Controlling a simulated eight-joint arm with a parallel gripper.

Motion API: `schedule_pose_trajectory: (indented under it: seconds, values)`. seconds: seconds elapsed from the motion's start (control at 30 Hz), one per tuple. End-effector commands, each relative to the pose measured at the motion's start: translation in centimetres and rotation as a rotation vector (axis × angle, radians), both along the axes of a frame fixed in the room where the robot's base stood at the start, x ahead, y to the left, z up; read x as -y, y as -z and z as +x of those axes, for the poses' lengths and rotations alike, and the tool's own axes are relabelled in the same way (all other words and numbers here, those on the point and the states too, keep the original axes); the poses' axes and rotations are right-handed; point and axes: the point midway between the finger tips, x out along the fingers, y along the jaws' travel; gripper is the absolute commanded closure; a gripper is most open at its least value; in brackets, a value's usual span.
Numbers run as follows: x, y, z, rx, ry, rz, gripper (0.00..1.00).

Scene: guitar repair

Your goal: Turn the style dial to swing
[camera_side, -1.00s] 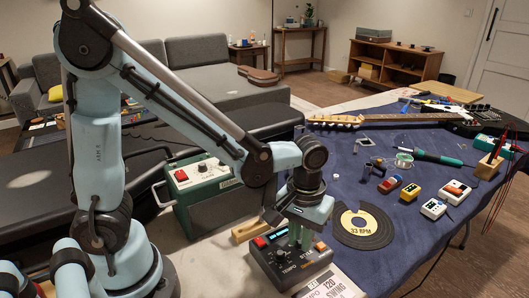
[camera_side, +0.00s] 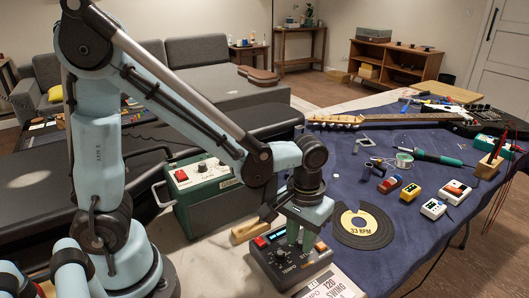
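The dark control box (camera_side: 290,262) sits at the front edge of the blue cloth, with a lit display, a red button, an orange button and a TEMPO dial (camera_side: 277,252). My gripper (camera_side: 300,240) points down over the box's right part, at the STYLE label. Its two pale green fingers reach down to about the box's top. The style dial is hidden behind or between them, so its setting and whether the fingers touch it cannot be told. A card (camera_side: 330,287) reading TEMPO 120 SWING lies in front of the box, partly cut off by the frame.
Small pedals (camera_side: 433,208), a soldering iron (camera_side: 437,157) and a guitar (camera_side: 400,119) lie further right and back.

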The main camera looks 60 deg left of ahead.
Motion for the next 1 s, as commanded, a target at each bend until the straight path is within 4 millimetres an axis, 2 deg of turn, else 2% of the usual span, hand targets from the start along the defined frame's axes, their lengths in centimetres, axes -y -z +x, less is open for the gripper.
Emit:
schedule_pose_trajectory:
  seconds: [0.23, 0.37, 1.0]
  values:
    - [0.0, -0.2, 0.0, 0.0, 0.0, 0.0, 0.71]
    - [0.0, -1.1, 0.0, 0.0, 0.0, 0.0, 0.71]
    - [0.0, -10.0, 0.0, 0.0, 0.0, 0.0, 0.71]
